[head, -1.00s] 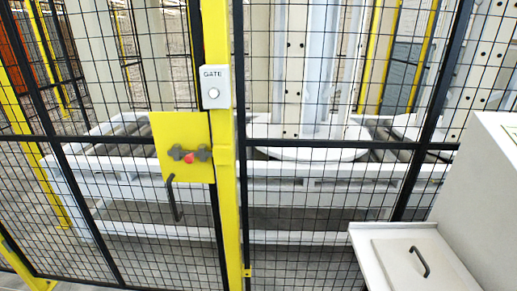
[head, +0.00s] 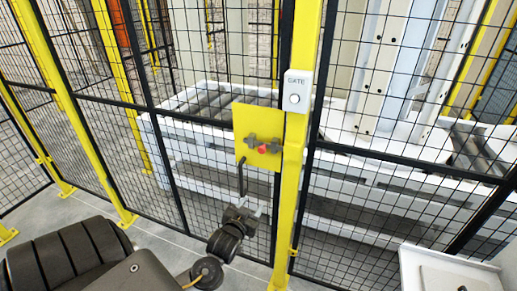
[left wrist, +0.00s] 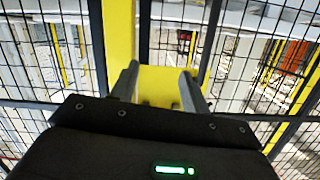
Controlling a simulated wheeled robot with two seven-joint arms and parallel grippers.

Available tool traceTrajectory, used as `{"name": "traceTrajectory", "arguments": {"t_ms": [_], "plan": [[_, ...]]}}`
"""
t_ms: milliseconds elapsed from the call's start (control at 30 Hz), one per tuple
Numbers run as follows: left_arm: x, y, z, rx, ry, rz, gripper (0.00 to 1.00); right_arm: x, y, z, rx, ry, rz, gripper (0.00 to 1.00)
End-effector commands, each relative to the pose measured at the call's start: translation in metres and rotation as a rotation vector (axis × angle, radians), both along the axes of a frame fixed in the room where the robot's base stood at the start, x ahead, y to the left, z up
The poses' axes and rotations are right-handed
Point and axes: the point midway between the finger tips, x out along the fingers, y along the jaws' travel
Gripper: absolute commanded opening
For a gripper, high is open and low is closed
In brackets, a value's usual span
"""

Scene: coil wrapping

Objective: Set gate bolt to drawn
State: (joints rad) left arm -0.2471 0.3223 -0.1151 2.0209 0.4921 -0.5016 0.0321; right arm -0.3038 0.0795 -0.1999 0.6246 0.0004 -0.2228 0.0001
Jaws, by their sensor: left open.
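The gate bolt (head: 263,146), grey knobbed parts with a red piece in the middle, sits on a yellow plate (head: 252,119) on the mesh gate. A dark pull handle (head: 241,178) hangs below it. My left gripper (head: 256,207) is in front of the gate, below the bolt and close to the handle's lower end; I cannot tell if it touches anything. In the left wrist view my open, empty fingers (left wrist: 158,82) point towards the yellow plate (left wrist: 160,74), and the bolt is mostly hidden behind my gripper body. My right gripper is not in view.
A yellow post (head: 291,165) with a white GATE button box (head: 296,92) stands right of the plate. Black mesh fencing spans the scene. A white roller conveyor (head: 205,130) lies behind it. A white cabinet top (head: 425,262) is at bottom right. Floor is clear at left.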

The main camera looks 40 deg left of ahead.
Motion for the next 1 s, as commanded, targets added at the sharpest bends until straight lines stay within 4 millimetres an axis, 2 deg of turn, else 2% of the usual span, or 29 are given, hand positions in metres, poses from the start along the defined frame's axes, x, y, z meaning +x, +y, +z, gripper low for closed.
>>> {"name": "traceTrajectory", "arguments": {"t_ms": [33, 100, 200, 267, 367, 567, 1000], "plan": [[0.0, 0.0, 0.05, -0.013, -0.072, 0.004, 0.46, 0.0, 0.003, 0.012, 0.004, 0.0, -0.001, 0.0], [-0.004, 0.001, 0.094, -0.03, -0.149, 0.01, 0.46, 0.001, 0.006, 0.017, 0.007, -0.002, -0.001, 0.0], [-0.01, 0.002, 0.135, -0.05, -0.221, 0.014, 0.46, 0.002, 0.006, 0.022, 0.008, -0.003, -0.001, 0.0], [-0.013, 0.002, 0.148, -0.058, -0.246, 0.016, 0.46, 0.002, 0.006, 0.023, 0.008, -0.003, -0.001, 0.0], [-0.016, 0.002, 0.157, -0.063, -0.264, 0.016, 0.46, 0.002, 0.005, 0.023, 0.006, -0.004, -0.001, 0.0], [-0.009, 0.005, 0.158, -0.061, -0.264, 0.015, 0.46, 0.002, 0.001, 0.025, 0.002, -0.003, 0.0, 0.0], [0.063, 0.03, 0.16, -0.059, -0.263, 0.016, 0.46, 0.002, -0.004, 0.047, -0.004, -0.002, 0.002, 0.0]]}}
